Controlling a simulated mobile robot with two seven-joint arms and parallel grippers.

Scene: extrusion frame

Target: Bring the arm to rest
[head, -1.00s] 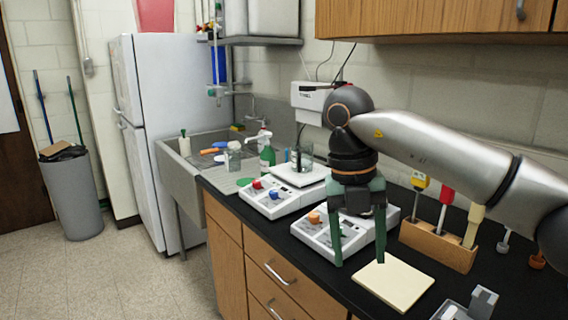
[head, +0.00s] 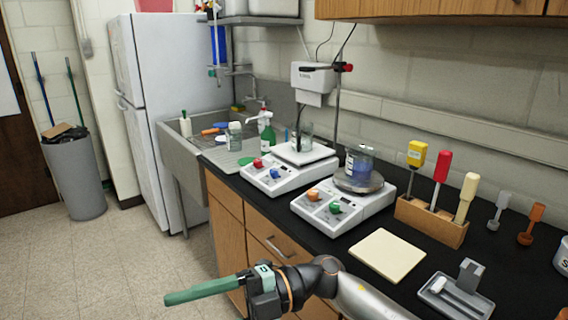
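My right arm comes in from the bottom edge, and its gripper (head: 170,299) is low in front of the drawers, off the counter, with its green fingers pointing left. The fingers line up in this view, so the gap between them is hidden. No object shows at the fingertips. My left gripper is out of view.
On the black counter are a hotplate (head: 310,207) carrying a beaker (head: 360,166), a second hotplate (head: 275,181), a pale square pad (head: 388,255), a wooden tool rack (head: 431,222) and a grey tray (head: 455,302). A bin (head: 74,178) and open floor lie left.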

